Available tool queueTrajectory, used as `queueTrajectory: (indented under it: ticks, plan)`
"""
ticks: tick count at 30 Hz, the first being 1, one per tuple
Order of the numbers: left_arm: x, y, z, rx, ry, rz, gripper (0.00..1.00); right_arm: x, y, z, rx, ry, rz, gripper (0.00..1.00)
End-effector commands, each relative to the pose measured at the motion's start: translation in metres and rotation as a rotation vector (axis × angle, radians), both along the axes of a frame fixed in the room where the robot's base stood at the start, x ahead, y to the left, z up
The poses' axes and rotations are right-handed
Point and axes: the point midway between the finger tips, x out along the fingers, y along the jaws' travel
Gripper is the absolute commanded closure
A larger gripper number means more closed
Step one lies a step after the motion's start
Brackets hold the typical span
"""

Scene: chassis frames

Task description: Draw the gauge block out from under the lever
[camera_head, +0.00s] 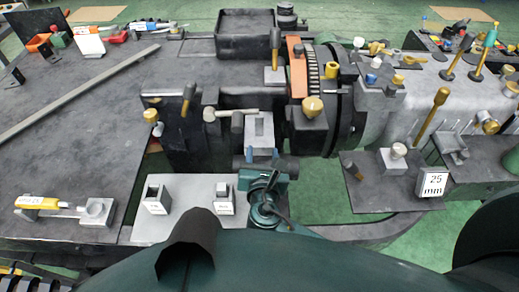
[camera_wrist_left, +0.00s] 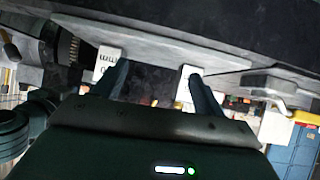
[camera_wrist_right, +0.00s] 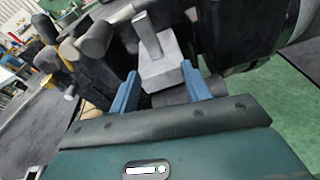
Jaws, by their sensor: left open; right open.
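A light grey slotted block (camera_head: 260,128) stands below the big ring, with a pale piece under it; I cannot tell which is the gauge block. In the right wrist view a grey block (camera_wrist_right: 164,72) with an upright bar lies just beyond my right gripper (camera_wrist_right: 160,68). Its blue fingers are apart, and nothing is clearly held. A grey handle with a pale round end (camera_head: 210,114), possibly the lever, lies left of the slotted block. My right gripper (camera_head: 268,172) is close in front of the block. My left gripper (camera_wrist_left: 157,68) is open and empty near a grey plate edge.
A grey plate (camera_head: 190,186) at the front carries two small labelled blocks (camera_head: 156,206) (camera_head: 225,206). A "25 mm" sign (camera_head: 433,185) stands at the right near a knob on a dark plate. A yellow-handled tool (camera_head: 38,203) lies at the left.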

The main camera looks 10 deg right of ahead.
Motion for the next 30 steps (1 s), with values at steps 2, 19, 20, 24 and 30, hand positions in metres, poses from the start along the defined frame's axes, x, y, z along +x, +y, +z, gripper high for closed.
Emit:
queueTrajectory:
  ticks: [2,19,20,24,30]
  plan:
    - [0.0,0.0,0.0,0.0,0.0,0.0,0.29,0.006,0.004,0.007,-0.11,-0.027,0.027,0.53]
    - [0.005,-0.006,-0.008,-0.011,-0.035,-0.019,0.29,0.047,-0.002,0.001,-0.163,-0.038,0.04,0.53]
    - [0.006,-0.007,-0.007,-0.013,-0.041,-0.021,0.29,0.05,-0.002,0.001,-0.164,-0.039,0.04,0.53]
    - [0.008,-0.009,-0.008,-0.017,-0.056,-0.027,0.29,0.063,-0.005,-0.001,-0.163,-0.039,0.04,0.53]
    - [0.008,-0.012,-0.003,-0.022,-0.068,-0.037,0.29,0.082,-0.009,-0.002,-0.163,-0.037,0.04,0.53]
